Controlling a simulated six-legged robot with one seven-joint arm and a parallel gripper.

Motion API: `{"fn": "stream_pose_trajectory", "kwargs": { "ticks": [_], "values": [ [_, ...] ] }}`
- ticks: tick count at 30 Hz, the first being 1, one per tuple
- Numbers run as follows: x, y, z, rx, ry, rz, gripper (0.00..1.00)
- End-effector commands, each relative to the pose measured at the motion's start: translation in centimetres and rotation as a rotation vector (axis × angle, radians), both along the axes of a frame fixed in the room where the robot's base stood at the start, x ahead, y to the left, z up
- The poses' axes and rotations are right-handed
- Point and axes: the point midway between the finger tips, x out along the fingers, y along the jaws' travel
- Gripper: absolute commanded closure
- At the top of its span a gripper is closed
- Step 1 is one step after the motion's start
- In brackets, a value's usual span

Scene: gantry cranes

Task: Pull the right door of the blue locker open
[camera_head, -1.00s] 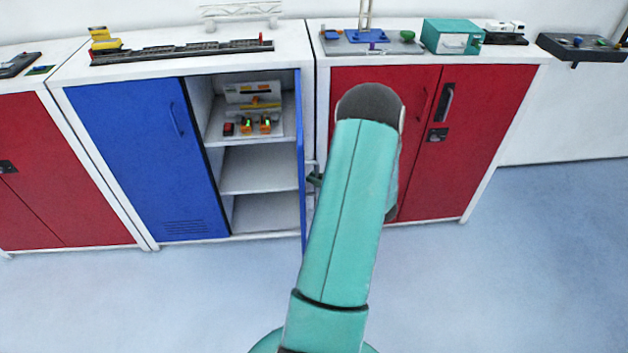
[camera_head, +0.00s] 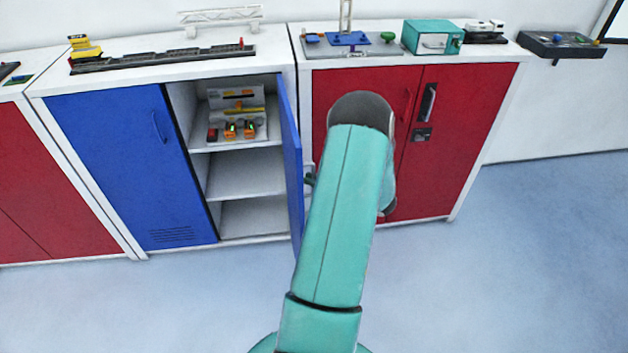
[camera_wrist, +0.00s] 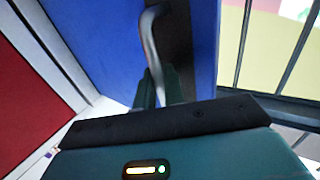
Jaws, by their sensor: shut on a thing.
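The blue locker's right door (camera_head: 291,150) stands swung out, seen nearly edge-on in the head view, with the right half of the locker open behind it. The left blue door (camera_head: 130,165) is closed. In the wrist view the blue door (camera_wrist: 95,45) fills the middle, with a curved metal handle (camera_wrist: 149,38) on a dark plate. My gripper (camera_wrist: 160,88) is shut on the handle, its dark fingers around the lower part. In the head view my teal arm hides most of the gripper; a dark bit of it (camera_head: 310,179) shows beside the door.
White shelves (camera_head: 245,172) inside hold a small panel with coloured switches (camera_head: 238,120). A red cabinet (camera_head: 465,110) stands right of the locker, behind my arm. Another red cabinet (camera_head: 45,190) stands at left. The floor in front (camera_head: 180,300) is clear.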

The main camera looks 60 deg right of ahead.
Motion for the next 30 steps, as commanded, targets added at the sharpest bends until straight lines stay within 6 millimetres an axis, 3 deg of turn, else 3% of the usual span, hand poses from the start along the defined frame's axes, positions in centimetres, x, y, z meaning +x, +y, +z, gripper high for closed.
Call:
{"fn": "stream_pose_trajectory", "kwargs": {
  "ticks": [1,3,21,26,30],
  "values": [
    [0.1,-0.1,0.1,-0.004,-0.002,0.0,0.83],
    [0.1,-0.1,0.1,-0.003,-0.002,0.0,0.74],
    [-0.4,-0.1,0.0,-0.001,0.0,-0.001,0.74],
    [-2.2,-0.2,0.0,-0.001,0.002,-0.003,0.74],
    [-5.1,-0.3,0.0,-0.001,0.001,-0.005,0.74]
  ]
}}
